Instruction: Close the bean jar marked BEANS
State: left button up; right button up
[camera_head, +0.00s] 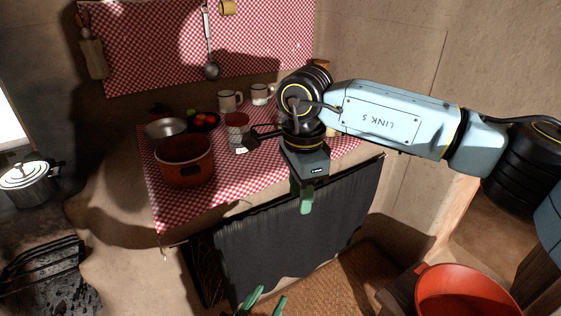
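A small jar (234,136) with a red upper part and a pale label low on its side stands on the checked cloth, right of the red pot. It may be the bean jar; its lettering is too small to read, and I cannot tell whether its top is a lid. My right gripper (305,208) points down in front of the counter edge, to the right of and nearer than the jar. Its green fingers overlap from this angle, so its opening is unclear. My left gripper (270,294) is low at the bottom edge, its green fingertips apart with nothing between them.
A red pot (184,164), a metal bowl (165,130), a dark plate of vegetables (203,122) and two white mugs (229,101) crowd the counter. My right arm hides the counter's right part. A dark curtain (300,240) hangs below. A red tub (465,292) stands lower right.

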aim_at(235, 134)
jog(key=z, duration=0.5)
jog(key=i, duration=1.05)
jog(key=u, duration=0.75)
jog(key=i, duration=0.9)
jog(key=u, duration=0.95)
